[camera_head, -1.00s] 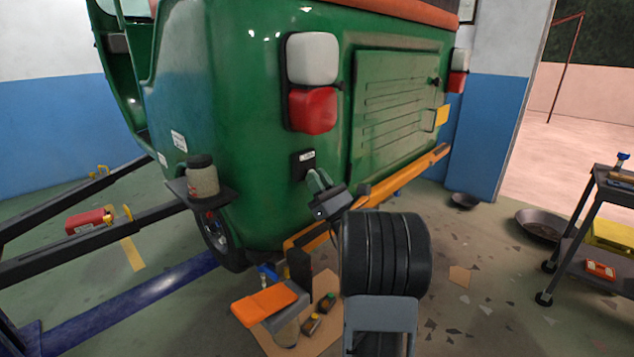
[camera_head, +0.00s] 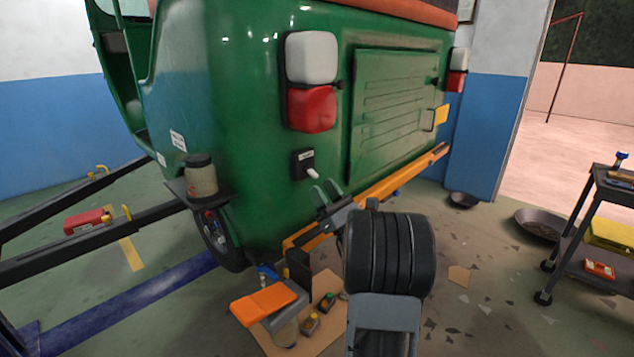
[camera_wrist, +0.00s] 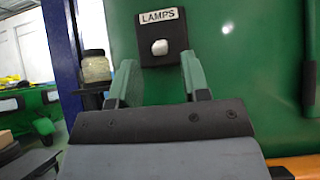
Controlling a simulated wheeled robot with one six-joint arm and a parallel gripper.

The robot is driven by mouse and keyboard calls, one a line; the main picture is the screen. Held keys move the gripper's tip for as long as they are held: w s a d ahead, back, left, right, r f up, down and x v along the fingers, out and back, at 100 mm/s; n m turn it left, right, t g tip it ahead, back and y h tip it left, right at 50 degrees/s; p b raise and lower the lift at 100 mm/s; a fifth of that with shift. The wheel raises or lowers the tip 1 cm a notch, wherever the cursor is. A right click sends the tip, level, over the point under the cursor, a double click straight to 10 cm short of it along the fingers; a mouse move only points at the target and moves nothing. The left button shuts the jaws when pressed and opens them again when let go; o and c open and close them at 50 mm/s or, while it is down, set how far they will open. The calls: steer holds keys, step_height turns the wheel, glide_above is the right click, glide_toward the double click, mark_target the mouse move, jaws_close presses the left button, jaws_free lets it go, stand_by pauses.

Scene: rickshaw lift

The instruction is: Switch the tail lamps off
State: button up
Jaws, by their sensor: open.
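The lamp switch (camera_head: 303,164) is a black plate on the green rickshaw's rear, below the left tail lamp (camera_head: 312,109). Its white toggle (camera_head: 313,174) sticks out and slants down in the head view. In the wrist view the toggle (camera_wrist: 159,47) shows end-on under a LAMPS label (camera_wrist: 158,16). The left lamp has a red lens below a white one; a matching right tail lamp (camera_head: 456,82) is farther off. I cannot tell whether they are lit. My gripper (camera_head: 327,188) is open and empty, just below and in front of the toggle, apart from it. Its fingers (camera_wrist: 158,78) flank the view below the switch.
A jar (camera_head: 201,178) stands on a small shelf at the rickshaw's corner. An orange bar (camera_head: 402,176) runs below the rear panel. A trolley (camera_head: 600,205) is at right.

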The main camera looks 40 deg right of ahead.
steer(key=b+v, duration=0.3)
steer(key=v, duration=0.7)
stand_by(0.3)
